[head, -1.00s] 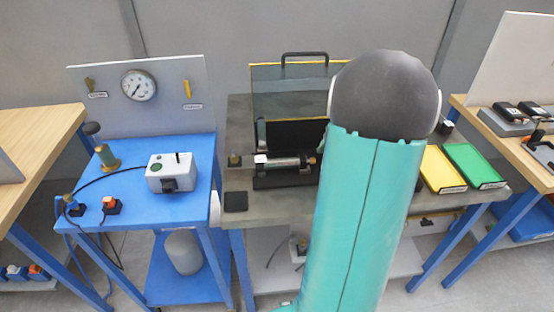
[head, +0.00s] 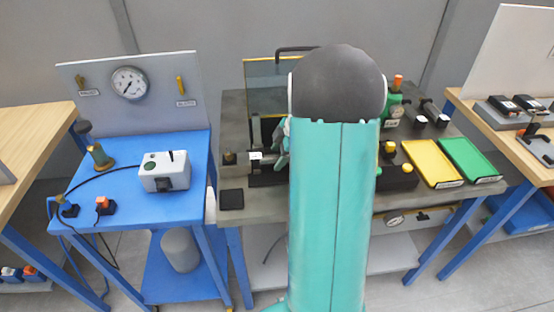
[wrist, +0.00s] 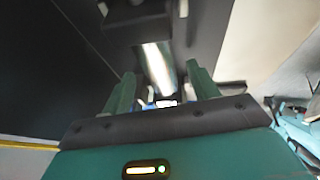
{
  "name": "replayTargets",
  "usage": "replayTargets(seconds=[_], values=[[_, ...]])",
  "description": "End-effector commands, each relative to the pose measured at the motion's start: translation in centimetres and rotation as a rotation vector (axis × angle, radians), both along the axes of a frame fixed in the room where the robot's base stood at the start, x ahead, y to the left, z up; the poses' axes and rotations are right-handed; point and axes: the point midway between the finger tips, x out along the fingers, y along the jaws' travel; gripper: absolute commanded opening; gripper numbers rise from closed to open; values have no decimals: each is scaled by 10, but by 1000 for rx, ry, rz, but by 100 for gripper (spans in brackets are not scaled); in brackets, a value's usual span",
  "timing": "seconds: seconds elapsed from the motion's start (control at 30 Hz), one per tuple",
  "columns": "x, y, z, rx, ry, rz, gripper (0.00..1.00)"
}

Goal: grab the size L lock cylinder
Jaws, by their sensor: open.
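A shiny silver cylinder (wrist: 158,66), which seems to be the lock cylinder, lies in a dark fixture on the grey bench. In the wrist view it runs lengthwise between the two green fingers of my gripper (wrist: 160,84). The fingers are apart and none visibly touches it. In the head view my gripper (head: 282,146) is partly seen beside my arm, at the dark fixture (head: 262,172). There my arm and gripper hide most of the cylinder; a small white label (head: 256,156) shows at its left end. No size marking is readable.
A clear guard with a yellow edge (head: 262,88) stands behind the fixture. A yellow tray (head: 432,162) and a green tray (head: 468,158) lie at the bench's right. A black pad (head: 231,199) lies front left. A blue cart (head: 178,190) with a white box stands left.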

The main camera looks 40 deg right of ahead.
Motion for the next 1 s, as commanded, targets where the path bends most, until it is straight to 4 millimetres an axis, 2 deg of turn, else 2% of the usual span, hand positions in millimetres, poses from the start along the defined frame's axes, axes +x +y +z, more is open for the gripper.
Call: replayTargets(seconds=[0.13,0.6,0.9,1.0], values=[[4,3,-10,0,0,1,60],[4,3,-12,-1,-1,1,60],[4,3,-12,-1,-1,1,0],[4,3,-12,-1,-1,1,0]])
